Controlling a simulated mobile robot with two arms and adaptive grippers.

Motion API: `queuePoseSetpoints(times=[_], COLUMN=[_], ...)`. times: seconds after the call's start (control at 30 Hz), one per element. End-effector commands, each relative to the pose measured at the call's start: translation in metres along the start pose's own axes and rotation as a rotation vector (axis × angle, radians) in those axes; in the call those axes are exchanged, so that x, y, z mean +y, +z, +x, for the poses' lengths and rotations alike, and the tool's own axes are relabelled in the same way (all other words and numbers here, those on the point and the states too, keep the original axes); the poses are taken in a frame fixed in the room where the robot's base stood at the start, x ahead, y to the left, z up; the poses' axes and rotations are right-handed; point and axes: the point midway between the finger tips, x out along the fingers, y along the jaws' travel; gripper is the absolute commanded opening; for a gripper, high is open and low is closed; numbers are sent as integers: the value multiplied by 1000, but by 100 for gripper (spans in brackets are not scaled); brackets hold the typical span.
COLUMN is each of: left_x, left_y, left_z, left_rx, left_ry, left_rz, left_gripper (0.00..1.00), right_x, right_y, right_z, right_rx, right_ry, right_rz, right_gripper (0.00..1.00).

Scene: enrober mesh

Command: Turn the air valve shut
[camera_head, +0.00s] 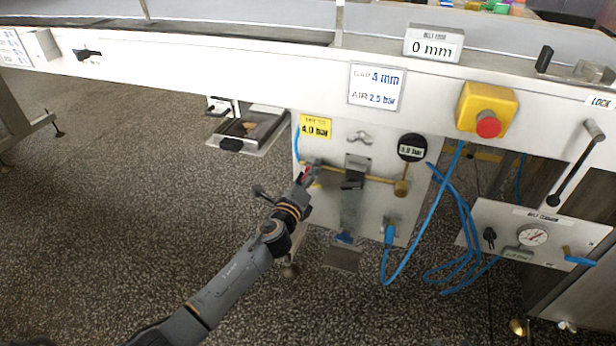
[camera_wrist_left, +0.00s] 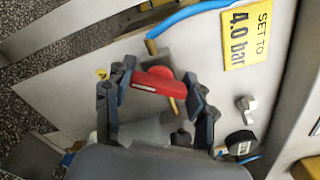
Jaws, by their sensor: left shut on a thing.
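The air valve's red handle (camera_wrist_left: 150,80) shows in the left wrist view, lying across the brass pipe on the white panel (camera_head: 386,156). My left gripper (camera_wrist_left: 160,80) is shut on the red handle, with one finger at each end of it. In the head view my left gripper (camera_head: 309,176) reaches the left end of the brass pipe (camera_head: 375,178) and mostly hides the handle. A blue hose (camera_wrist_left: 190,12) runs close to the handle. My right gripper is not in view.
A yellow "4.0 bar" label (camera_head: 316,128) sits above the valve. A dark round gauge (camera_head: 411,148) reads what looks like 3.9 bar. A red emergency button (camera_head: 488,124) and looping blue hoses (camera_head: 462,235) are to the right. The speckled floor at left is mostly clear.

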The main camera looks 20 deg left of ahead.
Motion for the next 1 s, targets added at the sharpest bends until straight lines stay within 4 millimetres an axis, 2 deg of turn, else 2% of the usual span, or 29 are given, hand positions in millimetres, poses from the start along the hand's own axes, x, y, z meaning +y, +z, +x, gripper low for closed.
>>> queuePoseSetpoints(times=[0.33, 0.7, 1.0], left_x=[1, 2, 2], left_y=[-1, -1, -1], left_z=[0, 0, 0], left_rx=[0, 0, 0], left_ry=[1, 2, 2], left_rz=[-323, -558, -632], left_gripper=[24, 24, 24], right_x=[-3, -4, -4], right_y=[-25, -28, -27], right_z=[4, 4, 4], right_rx=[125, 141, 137], right_ry=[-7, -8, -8], right_rz=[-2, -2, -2], right_gripper=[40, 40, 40])
